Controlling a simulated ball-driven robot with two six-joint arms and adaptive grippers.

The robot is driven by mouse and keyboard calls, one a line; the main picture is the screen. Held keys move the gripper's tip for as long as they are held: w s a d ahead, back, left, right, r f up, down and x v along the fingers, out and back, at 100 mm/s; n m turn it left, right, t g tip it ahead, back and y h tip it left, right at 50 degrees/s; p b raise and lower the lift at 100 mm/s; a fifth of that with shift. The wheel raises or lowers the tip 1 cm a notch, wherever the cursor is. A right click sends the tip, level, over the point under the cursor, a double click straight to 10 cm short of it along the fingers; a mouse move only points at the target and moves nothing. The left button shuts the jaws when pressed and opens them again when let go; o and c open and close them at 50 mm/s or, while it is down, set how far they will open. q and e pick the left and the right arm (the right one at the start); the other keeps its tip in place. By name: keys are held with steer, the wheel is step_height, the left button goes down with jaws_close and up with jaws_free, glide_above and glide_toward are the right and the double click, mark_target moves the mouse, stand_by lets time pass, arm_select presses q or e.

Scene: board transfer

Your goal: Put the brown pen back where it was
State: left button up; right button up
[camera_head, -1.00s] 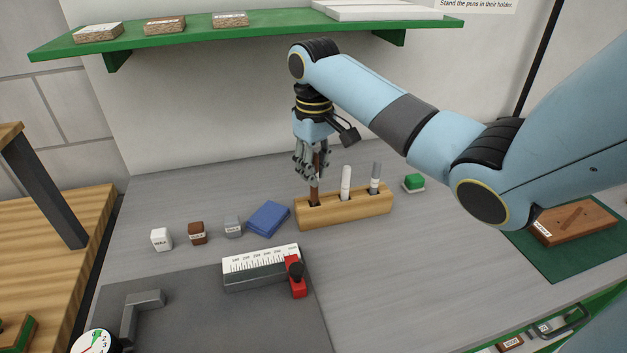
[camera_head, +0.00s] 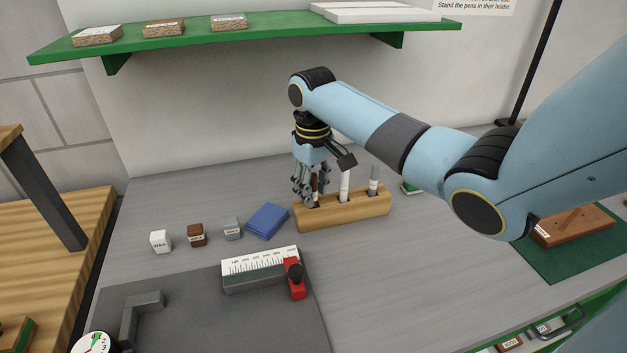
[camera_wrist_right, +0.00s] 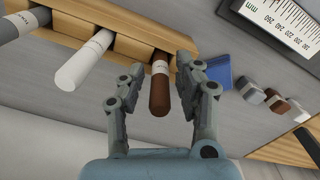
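The brown pen (camera_head: 315,186) stands upright in the left slot of the wooden pen holder (camera_head: 360,208). It also shows in the right wrist view (camera_wrist_right: 159,92), its free end toward the camera and its other end in the holder (camera_wrist_right: 133,44). My right gripper (camera_head: 312,194) is low over the left end of the holder, around the pen. In the right wrist view its fingers (camera_wrist_right: 160,66) are apart on both sides of the pen, with gaps showing. My left gripper is not in view.
A white pen (camera_head: 345,184) and a grey pen (camera_head: 374,179) stand in the other slots. A blue cloth-like item (camera_head: 267,220) and small labelled blocks (camera_head: 197,235) lie left of the holder. A ruler gauge (camera_head: 261,268) with a red slider is in front. A green shelf (camera_head: 250,35) hangs above.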

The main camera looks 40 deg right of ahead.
step_height(320, 180, up, 10)
steer(key=shift+r+b, duration=0.1)
steer(key=shift+b, duration=0.55)
steer(key=shift+r+p, duration=0.45)
steer(key=shift+r, duration=0.95)
steer(key=shift+a, duration=0.1)
